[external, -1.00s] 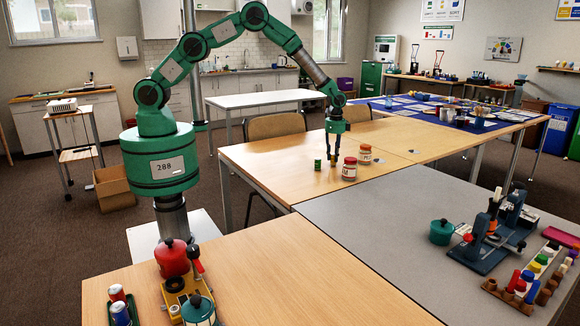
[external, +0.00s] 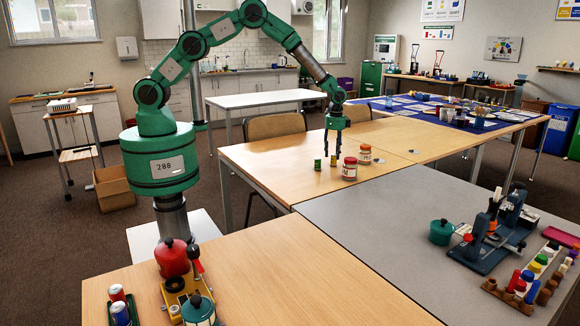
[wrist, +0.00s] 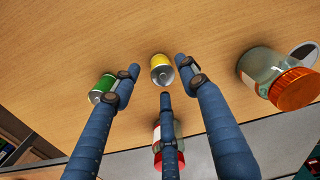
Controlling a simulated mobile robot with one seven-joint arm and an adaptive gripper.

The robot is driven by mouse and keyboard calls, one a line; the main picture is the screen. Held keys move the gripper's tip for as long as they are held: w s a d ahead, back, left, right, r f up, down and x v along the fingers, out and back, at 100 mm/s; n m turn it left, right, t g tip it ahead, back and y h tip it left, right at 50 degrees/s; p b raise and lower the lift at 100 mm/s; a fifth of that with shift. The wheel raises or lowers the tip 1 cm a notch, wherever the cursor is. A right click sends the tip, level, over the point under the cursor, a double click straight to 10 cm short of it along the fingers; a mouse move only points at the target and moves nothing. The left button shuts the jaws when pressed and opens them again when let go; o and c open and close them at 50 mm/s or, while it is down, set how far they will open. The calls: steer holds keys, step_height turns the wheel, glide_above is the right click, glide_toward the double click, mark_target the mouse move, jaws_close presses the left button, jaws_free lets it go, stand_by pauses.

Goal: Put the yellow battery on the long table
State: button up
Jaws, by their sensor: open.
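The yellow battery (wrist: 162,62) stands on the wooden table (wrist: 60,45). It lies between the spread fingertips of my gripper (wrist: 160,78) in the wrist view, with gaps visible around it. In the external view the yellow battery (external: 333,161) is small at the fingertips of my gripper (external: 332,153), low over the wooden table (external: 275,160). My gripper is open and holds nothing. A green battery (wrist: 102,87) stands just left of the fingers, and also shows in the external view (external: 318,165).
Another red-labelled jar (wrist: 158,135) is partly hidden behind a finger. The table left of the batteries is clear. A grey table (external: 390,230) adjoins it.

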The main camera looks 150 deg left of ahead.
mark_target(334, 155)
step_height(334, 155, up, 12)
steer(key=p, duration=0.2)
steer(key=shift+f, duration=0.2)
steer(key=shift+w+a, duration=0.1)
stand_by(0.5)
stand_by(0.4)
